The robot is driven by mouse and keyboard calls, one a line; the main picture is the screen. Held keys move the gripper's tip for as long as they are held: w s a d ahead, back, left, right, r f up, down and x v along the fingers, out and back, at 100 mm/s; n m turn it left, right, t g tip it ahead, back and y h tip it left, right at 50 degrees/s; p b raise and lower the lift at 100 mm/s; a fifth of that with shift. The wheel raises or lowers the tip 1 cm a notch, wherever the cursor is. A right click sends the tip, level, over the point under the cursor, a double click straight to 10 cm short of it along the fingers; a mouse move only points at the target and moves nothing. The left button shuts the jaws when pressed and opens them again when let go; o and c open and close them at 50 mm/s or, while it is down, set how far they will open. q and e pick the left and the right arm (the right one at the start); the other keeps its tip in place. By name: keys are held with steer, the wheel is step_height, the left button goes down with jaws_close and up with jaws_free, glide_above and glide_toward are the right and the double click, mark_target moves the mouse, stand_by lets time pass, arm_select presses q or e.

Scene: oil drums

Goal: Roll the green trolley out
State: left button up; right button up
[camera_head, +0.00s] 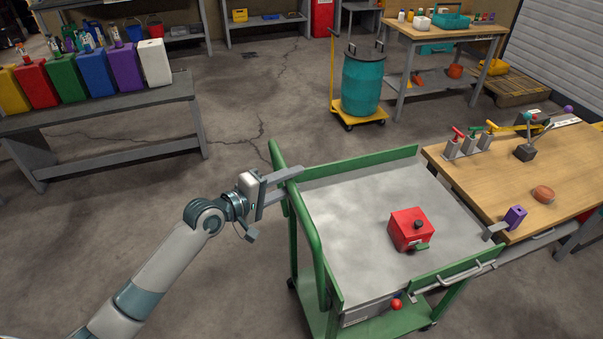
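The green trolley (318,250) stands in the middle front, with a grey top, green side rails and a lower green shelf. Its green push handle runs along its left side. A red knob (397,304) is at the trolley's near edge. My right gripper is not in view.
A wooden workbench (570,165) stands close on the trolley's right, with a purple block (515,217) and grey bracket at its corner. A grey bench (100,110) with coloured cans is at the left. A teal drum (361,82) on a yellow cart stands behind. Floor left of the trolley is clear.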

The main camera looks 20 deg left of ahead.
arm_select(q)
steer(key=shift+x, duration=1.9)
jaws_close()
